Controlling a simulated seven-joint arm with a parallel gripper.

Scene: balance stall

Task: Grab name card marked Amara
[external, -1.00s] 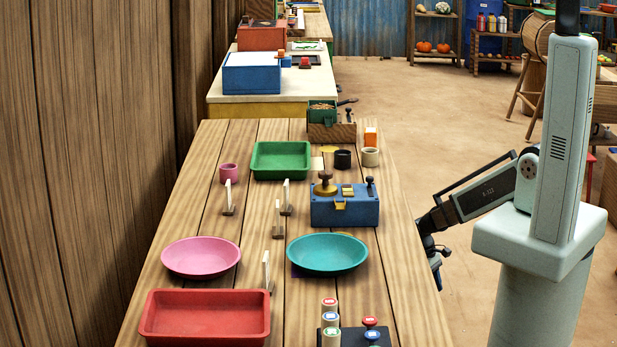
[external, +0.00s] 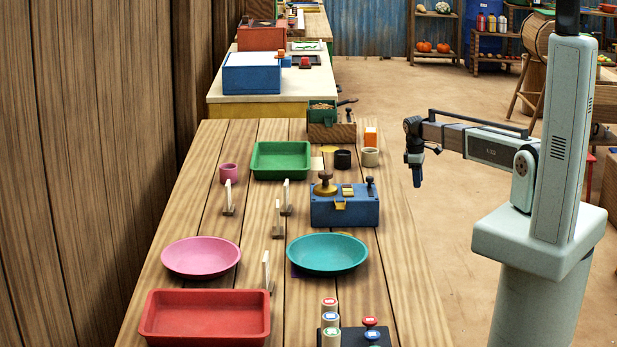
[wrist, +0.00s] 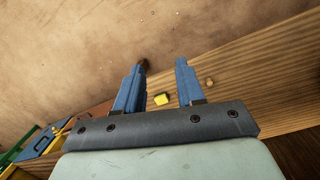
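Several white name cards stand edge-on in small wooden holders on the table: one at the upper left (external: 228,196), one near the middle (external: 286,197), one just below it (external: 277,218) and one by the red tray (external: 266,270). Their writing faces away, so I cannot tell which is marked Amara. My gripper (external: 416,178) hangs in the air off the table's right edge, level with the blue box and well right of the cards. In the wrist view its two blue fingers (wrist: 161,72) are apart with nothing between them.
The wooden table (external: 215,300) holds a green tray (external: 282,161), pink plate (external: 200,257), teal plate (external: 327,254), red tray (external: 205,315) and blue box (external: 344,210). Stamps (external: 330,320) stand at the front. The table's right strip is mostly clear.

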